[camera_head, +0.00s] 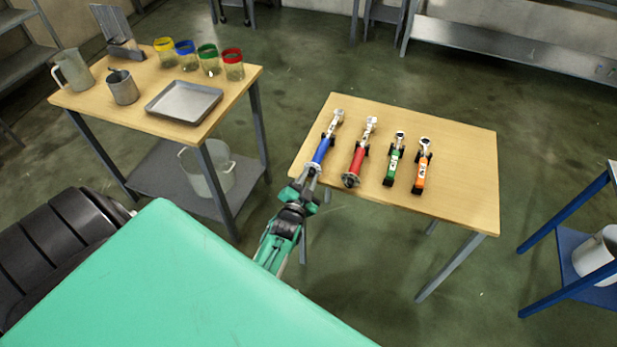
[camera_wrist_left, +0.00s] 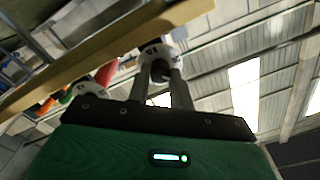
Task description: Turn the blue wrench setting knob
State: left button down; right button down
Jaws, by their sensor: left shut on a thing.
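The blue wrench (camera_head: 322,150) lies on the left side of the right-hand wooden table (camera_head: 460,165), its silver head toward the back and its handle end at the table's front-left edge. My left gripper (camera_head: 308,175) is at that handle end, reaching in from below. In the left wrist view, its two fingers stand on either side of a pale round knob (camera_wrist_left: 157,52), the setting knob at the wrench's end, and are shut on it. In the head view the gripper mostly hides the knob. My right gripper is not in view.
A red wrench (camera_head: 357,160) lies just right of the blue one, with a green (camera_head: 394,165) and an orange wrench (camera_head: 420,175) further right. The table's right part is bare. Another table with jars, cups and a metal tray (camera_head: 184,101) stands at left.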

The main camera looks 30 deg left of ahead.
pick_arm(q)
jog(key=c, duration=1.2)
grip_release()
jog(key=shift+c, duration=0.2)
jog(key=b+v, duration=0.2)
jog(key=v, duration=1.1)
jog(key=shift+s, duration=0.4)
